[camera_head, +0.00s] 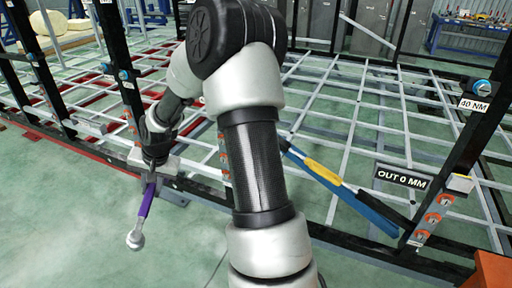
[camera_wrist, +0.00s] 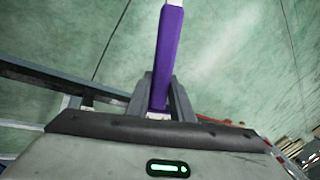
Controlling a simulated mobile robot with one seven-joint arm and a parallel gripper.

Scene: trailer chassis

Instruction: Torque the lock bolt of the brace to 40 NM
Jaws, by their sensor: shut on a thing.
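My gripper (camera_head: 152,178) is shut on the purple handle of a tool (camera_head: 147,202). The tool hangs slightly tilted, its round grey head (camera_head: 135,241) over the green floor. In the wrist view the purple handle (camera_wrist: 168,58) stands up between both fingers (camera_wrist: 160,103); its head is out of that view. A blue and yellow strut (camera_head: 345,190), possibly the brace, slopes down to that post's foot. My arm hides its upper left end. My gripper is far left of the post.
An "OUT 0 MM" sign (camera_head: 402,178) is by the right post, with several orange fittings (camera_head: 432,218) below. More posts with blue bolts (camera_head: 123,74) stand at left. A grey grid frame (camera_head: 350,120) fills the middle. Open green floor (camera_head: 60,230) lies front left.

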